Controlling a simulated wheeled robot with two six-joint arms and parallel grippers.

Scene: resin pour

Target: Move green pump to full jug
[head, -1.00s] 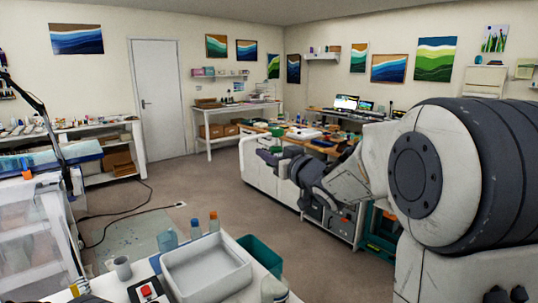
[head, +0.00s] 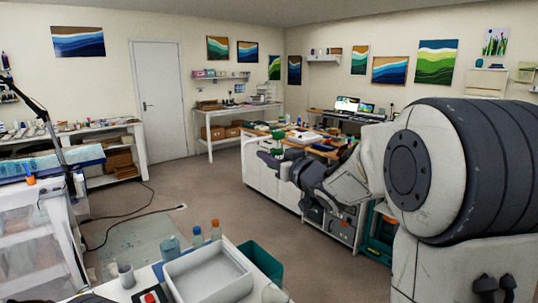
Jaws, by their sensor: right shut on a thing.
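My right gripper (head: 270,158) is in the middle of the head view, at the end of my right arm. It is shut on a green thing (head: 278,135), which looks like the green pump; its green part shows above the jaws. The pump's lower part is hard to make out. A bluish see-through container (head: 171,247) stands on the near table, well to the left of and nearer than the gripper. I cannot tell whether it is the full jug. My left gripper does not show.
The near white table holds a white tray (head: 163,284), a blue-capped bottle (head: 197,238), an orange-capped bottle (head: 215,232) and a grey cup (head: 126,276). A teal bin (head: 262,262) stands beside it. A cluttered workbench (head: 257,171) is behind my right arm.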

